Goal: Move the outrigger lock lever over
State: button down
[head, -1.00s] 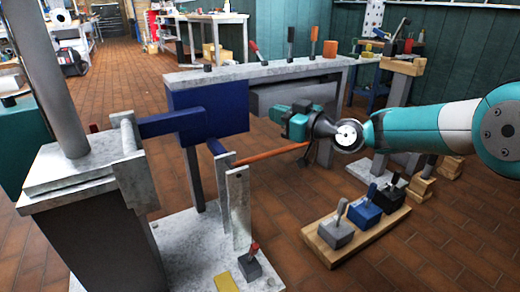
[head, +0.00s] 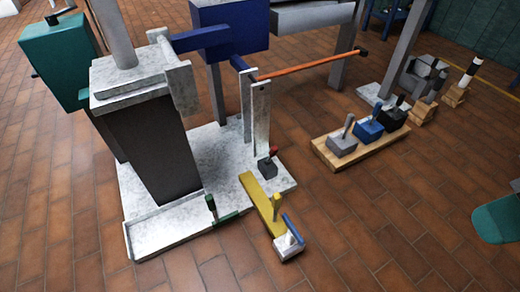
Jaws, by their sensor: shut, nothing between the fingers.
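Several small levers stand at the mast's foot, and I cannot tell for sure which is the outrigger lock lever. A yellow bar (head: 256,196) sticks out from the base plate (head: 145,235) toward the front right. A red-tipped lever on a dark grey block (head: 267,166) stands on the plate behind the bar. A green lever (head: 211,207) stands at the plate's front edge. My gripper is out of view.
A wooden board (head: 345,158) with several lever blocks lies on the floor to the right. An orange rod (head: 305,65) reaches right from the upright plates (head: 260,110). The brick floor (head: 360,235) in front right is clear.

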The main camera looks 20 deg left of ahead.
aim_at(273, 152)
jog(key=u, duration=0.85)
jog(key=i, duration=0.65)
jog(key=u, duration=0.15)
